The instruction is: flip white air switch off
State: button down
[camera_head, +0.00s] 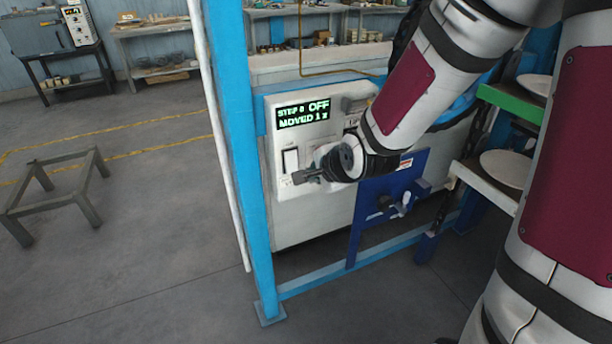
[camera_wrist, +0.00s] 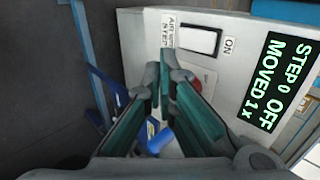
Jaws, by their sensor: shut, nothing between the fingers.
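The white air switch (camera_head: 290,160) is a white rocker in a black frame on the left part of the pale control panel (camera_head: 300,133). In the wrist view the switch (camera_wrist: 199,40) lies between a label reading "AIR STEP" and one reading "ON". My gripper (camera_head: 305,176) is shut and empty, just below the switch in the head view. In the wrist view the fingertips of my gripper (camera_wrist: 166,76) are close to the panel beside the switch; I cannot tell whether they touch it. The rocker's tilt is too small to tell.
The green-lit display (camera_head: 303,113) reads "STEP 0 OFF" and "MOVED 1x". A red round part (camera_wrist: 207,80) is half hidden behind my fingers. A blue post (camera_head: 240,150) stands left of the panel. A blue plate with a handle (camera_head: 390,205) is below right.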

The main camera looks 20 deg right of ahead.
aim_at(291, 162)
jog(key=w+r+b+x, duration=0.1)
jog(key=b+x, duration=0.3)
jog(key=x, duration=0.8)
jog(key=shift+w, duration=0.45)
jog(key=shift+a+r, duration=0.1)
jog(key=shift+b, duration=0.3)
jog(key=shift+x, duration=0.9)
jog(key=shift+r, duration=0.2)
